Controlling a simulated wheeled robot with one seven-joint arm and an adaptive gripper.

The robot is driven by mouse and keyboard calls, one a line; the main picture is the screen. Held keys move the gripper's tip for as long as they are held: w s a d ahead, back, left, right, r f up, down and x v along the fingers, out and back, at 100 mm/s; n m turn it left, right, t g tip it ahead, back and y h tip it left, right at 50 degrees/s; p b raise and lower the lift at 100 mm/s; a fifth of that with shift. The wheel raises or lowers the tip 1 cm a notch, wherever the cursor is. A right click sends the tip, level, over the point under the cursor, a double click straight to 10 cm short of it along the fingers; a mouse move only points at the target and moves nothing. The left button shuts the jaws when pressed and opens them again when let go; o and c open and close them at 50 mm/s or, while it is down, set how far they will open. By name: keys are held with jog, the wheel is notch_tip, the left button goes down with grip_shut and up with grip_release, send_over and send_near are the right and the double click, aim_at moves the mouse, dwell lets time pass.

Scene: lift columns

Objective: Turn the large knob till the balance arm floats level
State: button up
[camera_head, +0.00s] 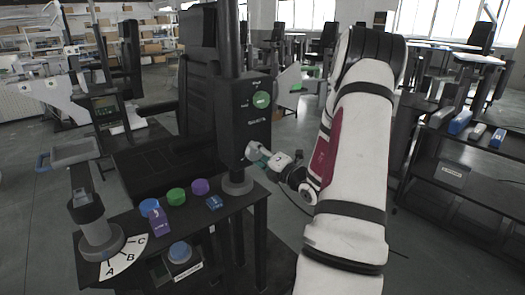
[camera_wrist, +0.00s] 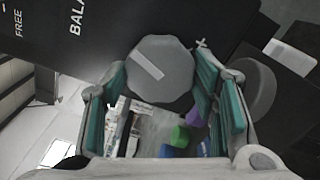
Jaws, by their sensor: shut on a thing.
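The large knob (camera_wrist: 160,68) is grey and many-sided, with a pale mark line slanting across its face. It sits on the dark column (camera_head: 243,125), near printed words reading "FREE" and "BALA…". In the wrist view the teal-padded fingers of my gripper (camera_wrist: 162,82) stand on both sides of the knob and are shut on it. In the head view the knob (camera_head: 252,150) shows as a small pale shape low on the column, with my gripper (camera_head: 263,159) at it from the right. I cannot tell which part is the balance arm or whether it is level.
A dark bench (camera_head: 150,235) below the column carries blue, green and purple knobs, a grey column with a handle and a dial marked A, B, C (camera_head: 112,260). A shelf (camera_head: 465,150) stands at right. Grey floor shows between.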

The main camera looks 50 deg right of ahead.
jog(key=shift+m+p, duration=0.6)
jog(key=shift+m, duration=0.4)
jog(key=o, duration=1.2)
jog(key=v, duration=1.2)
